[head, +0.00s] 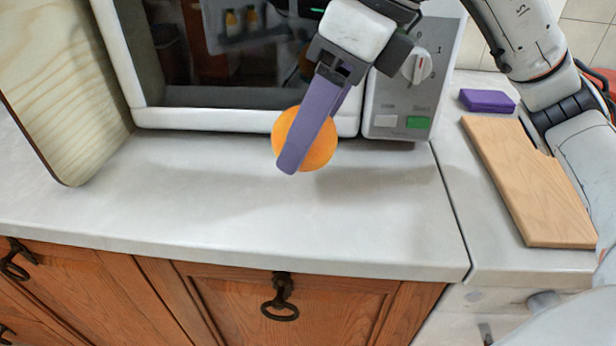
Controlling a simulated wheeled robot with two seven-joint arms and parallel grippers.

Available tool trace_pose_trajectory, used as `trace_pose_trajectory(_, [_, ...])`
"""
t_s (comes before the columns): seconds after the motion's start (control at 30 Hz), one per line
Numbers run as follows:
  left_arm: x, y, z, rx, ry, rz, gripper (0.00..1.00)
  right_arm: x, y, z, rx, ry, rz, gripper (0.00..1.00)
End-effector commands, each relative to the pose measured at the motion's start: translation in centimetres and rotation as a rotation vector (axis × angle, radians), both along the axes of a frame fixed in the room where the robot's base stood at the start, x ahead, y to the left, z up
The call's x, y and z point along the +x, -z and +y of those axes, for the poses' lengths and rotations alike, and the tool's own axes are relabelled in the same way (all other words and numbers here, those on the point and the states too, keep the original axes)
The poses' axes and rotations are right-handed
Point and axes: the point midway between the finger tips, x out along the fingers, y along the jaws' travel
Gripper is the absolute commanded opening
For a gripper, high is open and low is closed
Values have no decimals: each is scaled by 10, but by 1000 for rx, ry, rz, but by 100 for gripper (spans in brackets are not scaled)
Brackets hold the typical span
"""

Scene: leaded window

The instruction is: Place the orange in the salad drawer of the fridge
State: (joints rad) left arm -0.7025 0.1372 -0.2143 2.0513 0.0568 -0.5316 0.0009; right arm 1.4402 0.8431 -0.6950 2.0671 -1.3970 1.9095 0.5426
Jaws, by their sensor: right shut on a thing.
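The orange (322,148) is in my right gripper (296,160), in front of the microwave's lower edge and above the counter. The near purple finger lies across the front of the orange; the far finger is hidden behind it. The gripper is shut on the orange. A soft shadow lies on the counter to the right. My left gripper is not in view. The fridge and its salad drawer are not in view.
A white microwave (400,108) stands at the back of the grey counter (240,215). A wooden board (62,90) leans at the left. A cutting board (522,190) and a purple block (487,100) lie at the right. Wooden cabinets (230,300) with dark handles are below; the counter's front is clear.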

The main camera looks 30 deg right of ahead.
Motion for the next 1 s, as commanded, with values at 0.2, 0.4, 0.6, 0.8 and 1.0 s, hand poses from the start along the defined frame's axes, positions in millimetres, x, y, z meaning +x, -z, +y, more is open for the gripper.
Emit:
trace_pose_trajectory(0.2, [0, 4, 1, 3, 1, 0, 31, 0, 18, 0, 1, 0, -1, 25])
trace_pose_trajectory(0.4, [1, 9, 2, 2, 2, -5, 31, 0, 46, 0, 0, 1, 1, 25])
trace_pose_trajectory(0.6, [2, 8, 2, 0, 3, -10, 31, 0, 60, 0, 1, 1, -2, 25])
trace_pose_trajectory(0.8, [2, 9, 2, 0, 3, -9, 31, 0, 60, 0, 0, 0, -2, 25])
trace_pose_trajectory(1.0, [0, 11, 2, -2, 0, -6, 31, 0, 63, 0, 0, -1, 0, 73])
